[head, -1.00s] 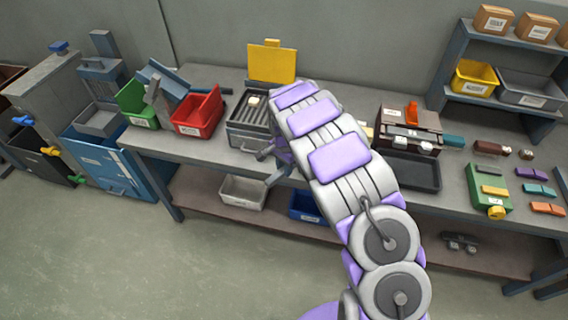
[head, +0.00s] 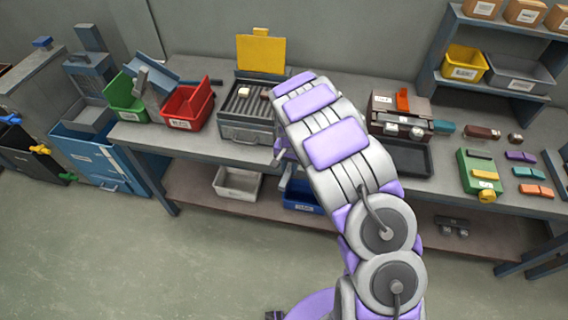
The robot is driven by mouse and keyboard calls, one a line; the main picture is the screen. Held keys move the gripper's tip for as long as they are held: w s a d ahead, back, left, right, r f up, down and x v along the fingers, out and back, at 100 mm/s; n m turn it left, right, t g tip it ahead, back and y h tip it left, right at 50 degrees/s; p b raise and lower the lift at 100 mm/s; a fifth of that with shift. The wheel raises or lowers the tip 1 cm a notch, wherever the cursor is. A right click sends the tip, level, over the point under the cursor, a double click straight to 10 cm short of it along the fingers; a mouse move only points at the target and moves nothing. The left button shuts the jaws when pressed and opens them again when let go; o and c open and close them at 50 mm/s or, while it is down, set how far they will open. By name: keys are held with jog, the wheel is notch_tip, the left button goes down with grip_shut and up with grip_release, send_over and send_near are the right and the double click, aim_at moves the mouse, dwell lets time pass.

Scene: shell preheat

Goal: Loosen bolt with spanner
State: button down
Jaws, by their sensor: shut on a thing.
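My arm reaches up over the bench and bends down in front of the grey slatted box. My gripper (head: 284,160) is mostly hidden behind the arm; only a little purple and grey shows at its left edge. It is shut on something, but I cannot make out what. A grey bar-like piece (head: 286,178) sticks out just below it, in front of the bench edge. The slatted box (head: 240,130) carries a cream block (head: 244,92) and a small dark piece (head: 265,93). I cannot pick out the bolt or the spanner for certain.
A yellow panel (head: 261,53) stands behind the slatted box. Green (head: 126,106) and red (head: 187,106) bins are on the left. A dark tray (head: 404,158) and a green block device (head: 478,171) are on the right. White (head: 237,184) and blue (head: 303,197) bins sit below.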

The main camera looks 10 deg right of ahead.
jog(key=shift+s+d+n, duration=0.25)
jog(key=shift+d+n, duration=0.25)
jog(key=shift+d, duration=0.1)
jog(key=d+n+p, duration=0.2)
jog(key=d+n, duration=0.6)
jog(key=d, duration=0.1)
jog(key=shift+p, duration=0.3)
jog(key=shift+w+a+r, duration=0.15)
jog(key=shift+a, duration=0.05)
jog(key=shift+d+r+p, duration=0.1)
jog(key=shift+r+p, duration=0.8)
jog(key=shift+r, duration=1.95)
